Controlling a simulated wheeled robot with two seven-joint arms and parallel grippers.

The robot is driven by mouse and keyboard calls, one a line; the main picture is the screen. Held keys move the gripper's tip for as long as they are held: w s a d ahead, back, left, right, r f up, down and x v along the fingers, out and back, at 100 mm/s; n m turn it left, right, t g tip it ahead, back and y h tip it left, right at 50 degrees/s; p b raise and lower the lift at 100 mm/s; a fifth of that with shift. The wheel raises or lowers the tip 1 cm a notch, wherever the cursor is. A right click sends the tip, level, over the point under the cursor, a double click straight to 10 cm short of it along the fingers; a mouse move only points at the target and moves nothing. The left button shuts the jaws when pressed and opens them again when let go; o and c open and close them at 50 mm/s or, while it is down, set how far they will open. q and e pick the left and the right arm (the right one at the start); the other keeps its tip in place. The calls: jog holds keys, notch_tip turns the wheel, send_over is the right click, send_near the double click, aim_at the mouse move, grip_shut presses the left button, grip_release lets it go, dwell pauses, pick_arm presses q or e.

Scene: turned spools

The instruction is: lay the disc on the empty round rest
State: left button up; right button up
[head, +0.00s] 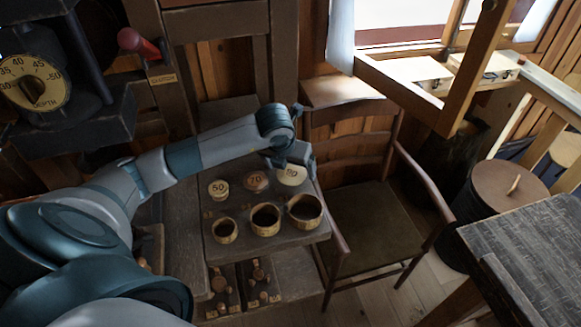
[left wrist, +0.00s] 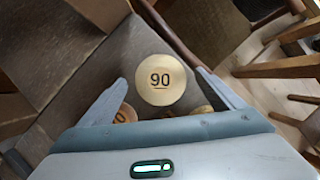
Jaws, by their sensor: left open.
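A pale round piece marked 90 (head: 291,176) is at the back right of a dark wooden stand; it also shows in the left wrist view (left wrist: 160,80). A pale piece marked 50 (head: 218,188) and a browner round marked 70 (head: 255,180) are in the same row. I cannot tell which is a loose disc and which a bare rest. Three round wooden pieces with dark tops, small (head: 224,230), middle (head: 265,219) and large (head: 305,210), stand in front. My left gripper (left wrist: 160,72) is open above the 90 piece, its fingers on either side in the wrist view. My right gripper is out of view.
A wooden armchair (head: 365,220) stands close to the right of the stand. Lower trays (head: 285,272) with small turned pieces lie below its front edge. A red-handled lever (head: 140,44) and a depth dial (head: 35,82) are at the back left.

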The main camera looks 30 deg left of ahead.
pick_arm(q)
jog(key=p+v, duration=0.6)
jog(key=v, duration=0.6)
jog(key=shift+s+f, duration=0.15)
